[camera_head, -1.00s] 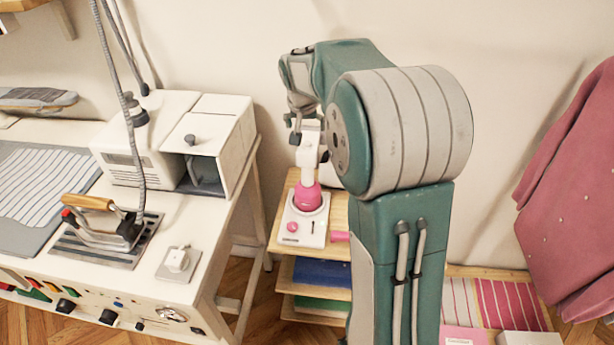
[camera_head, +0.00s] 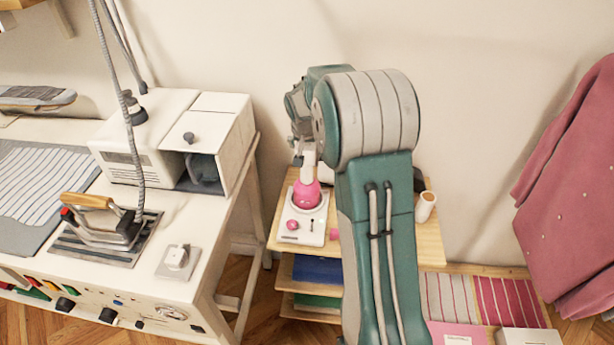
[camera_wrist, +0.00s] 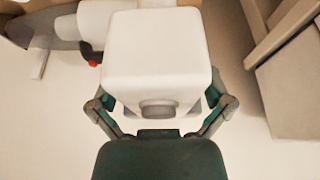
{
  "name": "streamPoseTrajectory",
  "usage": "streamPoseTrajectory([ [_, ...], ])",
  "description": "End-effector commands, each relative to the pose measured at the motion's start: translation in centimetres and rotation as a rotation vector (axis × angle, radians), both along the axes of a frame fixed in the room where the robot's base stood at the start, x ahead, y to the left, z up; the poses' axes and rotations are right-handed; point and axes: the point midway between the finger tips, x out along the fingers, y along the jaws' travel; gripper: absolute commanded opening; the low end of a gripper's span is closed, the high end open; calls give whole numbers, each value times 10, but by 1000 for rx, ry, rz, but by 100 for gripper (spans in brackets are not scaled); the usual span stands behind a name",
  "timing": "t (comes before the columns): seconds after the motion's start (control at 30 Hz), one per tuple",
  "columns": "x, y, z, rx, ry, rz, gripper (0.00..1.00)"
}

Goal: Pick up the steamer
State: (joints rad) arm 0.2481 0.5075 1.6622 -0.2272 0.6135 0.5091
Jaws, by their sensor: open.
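The steamer, with a pink lower body (camera_head: 306,195) and a white upper part, stands upright on a white base plate (camera_head: 313,232) on the wooden shelf unit. My gripper (camera_head: 304,150) is at the steamer's white top, partly hidden behind my arm. In the wrist view, the steamer's white boxy head (camera_wrist: 155,50) fills the middle. My gripper's fingers (camera_wrist: 162,100) are open, one on each side of the head. I cannot tell whether they touch it.
At the left, a white worktable holds an iron (camera_head: 97,222) and a white box-shaped machine (camera_head: 127,150). A white cup (camera_head: 426,206) stands on the shelf's right side. A pink garment (camera_head: 575,210) hangs at the right. The wall is close behind the shelf.

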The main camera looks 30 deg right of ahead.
Motion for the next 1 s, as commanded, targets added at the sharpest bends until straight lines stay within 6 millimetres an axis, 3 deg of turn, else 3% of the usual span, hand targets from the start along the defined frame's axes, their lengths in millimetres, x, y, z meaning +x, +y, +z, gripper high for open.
streamPoseTrajectory([
  [0.13,0,0,1,-1,-1,0,100],
  [0.3,0,0,1,-1,-1,0,24],
  [0.33,0,0,1,-1,-1,0,20],
  [0.73,1,0,7,-2,-6,1,20],
  [1.0,1,0,37,-2,-11,1,20],
])
